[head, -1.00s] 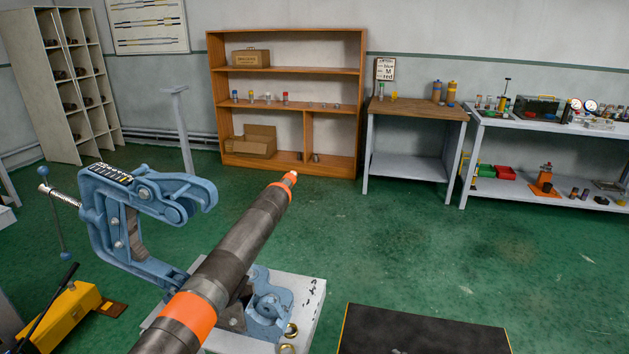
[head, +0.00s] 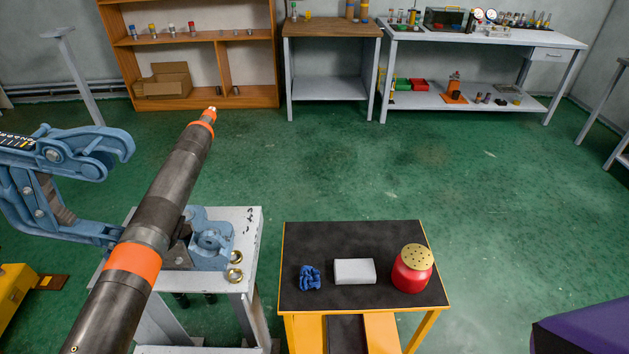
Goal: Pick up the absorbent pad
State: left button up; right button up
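The absorbent pad looks to be the white rectangular block (head: 354,271) lying flat on the black top of a small yellow-framed table (head: 350,237) in the head view. A crumpled blue cloth or glove (head: 310,278) lies to its left. A red can with a perforated brass-coloured lid (head: 412,268) stands to its right. Nothing touches or covers the white block. Neither of my grippers shows in the head view.
Left of the table, a blue pipe vise (head: 210,240) is mounted on a white stand (head: 250,220), with a long dark pipe with orange bands (head: 165,195) slanting above it. A purple-and-black object (head: 585,328) fills the lower right corner. The green floor (head: 450,170) behind the table is clear.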

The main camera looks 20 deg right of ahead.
aim_at(356, 270)
jog(key=l+u, duration=0.25)
jog(key=l, duration=0.3)
jog(key=k+l+u, duration=0.25)
jog(key=l, duration=0.3)
jog(key=i+l, duration=0.1)
jog(key=l+u, duration=0.15)
jog(key=l, duration=0.15)
jog(key=i, duration=0.05)
